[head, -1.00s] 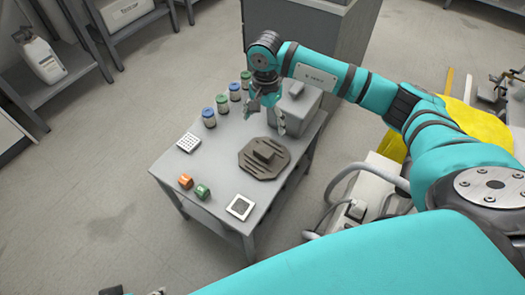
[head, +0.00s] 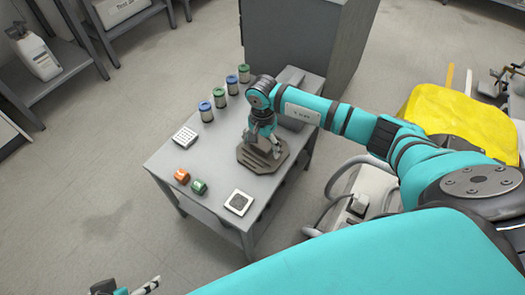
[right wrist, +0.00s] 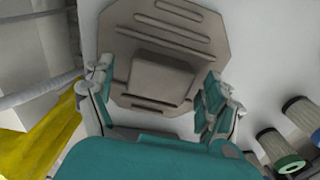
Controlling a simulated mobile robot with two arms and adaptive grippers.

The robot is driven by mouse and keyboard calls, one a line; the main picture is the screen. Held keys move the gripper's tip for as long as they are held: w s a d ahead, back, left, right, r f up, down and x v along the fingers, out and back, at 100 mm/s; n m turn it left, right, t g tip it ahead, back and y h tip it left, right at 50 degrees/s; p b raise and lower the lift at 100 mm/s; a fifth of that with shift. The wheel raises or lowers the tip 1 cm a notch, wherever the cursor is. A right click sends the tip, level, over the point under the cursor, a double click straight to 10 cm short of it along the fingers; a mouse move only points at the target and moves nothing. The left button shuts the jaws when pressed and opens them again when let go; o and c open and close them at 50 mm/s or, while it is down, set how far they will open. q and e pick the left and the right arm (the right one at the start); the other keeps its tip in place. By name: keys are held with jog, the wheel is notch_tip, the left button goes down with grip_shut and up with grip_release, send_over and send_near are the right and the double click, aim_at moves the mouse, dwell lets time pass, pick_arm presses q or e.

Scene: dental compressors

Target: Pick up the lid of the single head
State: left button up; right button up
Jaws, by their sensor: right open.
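The lid (head: 246,161) is a brown-grey eight-sided plate with raised ribs and a block handle, lying flat on the grey table. In the right wrist view the lid (right wrist: 125,45) fills the upper middle, with its block handle (right wrist: 160,78) at the centre. My right gripper (head: 263,143) is over the lid, pointing down. In the right wrist view its open fingers (right wrist: 157,83) lie on either side of the handle, with gaps between. Whether the fingertips touch the plate is unclear. Part of my left gripper (head: 125,288) shows at the bottom edge, cut off.
Several blue- and green-capped jars (head: 220,96) stand in a row along the table's far left side. A white gridded block (head: 185,137), an orange cube (head: 182,173), a green cube (head: 199,187) and a white-framed square (head: 239,203) lie nearer. A grey box (head: 291,77) is behind my arm.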

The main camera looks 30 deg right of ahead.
jog(key=shift+f, duration=0.15)
jog(key=c, duration=1.7)
grip_shut()
